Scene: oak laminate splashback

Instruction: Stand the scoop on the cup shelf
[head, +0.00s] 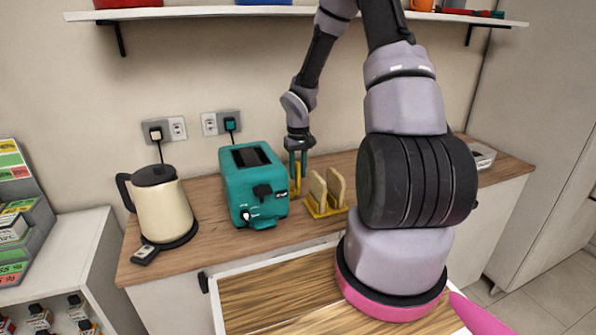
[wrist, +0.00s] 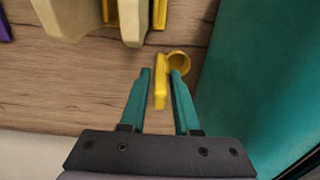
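The yellow scoop shows in the wrist view, with its handle (wrist: 160,94) between my fingers and its round bowl (wrist: 179,61) just past the right fingertip. In the head view a bit of the yellow scoop (head: 297,182) shows between the fingers, beside the toaster. My gripper (wrist: 161,74) is open, with its teal fingers either side of the handle and a visible gap on each side. In the head view my gripper (head: 298,170) points down at the counter. The wall shelf (head: 300,13) runs along the top, with an orange cup (head: 421,5) cut off by the frame.
A teal toaster (head: 253,185) stands close left of my gripper. A yellow rack (head: 325,207) holding bread slices stands close right. A cream kettle (head: 160,205) is farther left on the wooden counter (head: 215,240). A striped wooden board (head: 262,300) lies in front.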

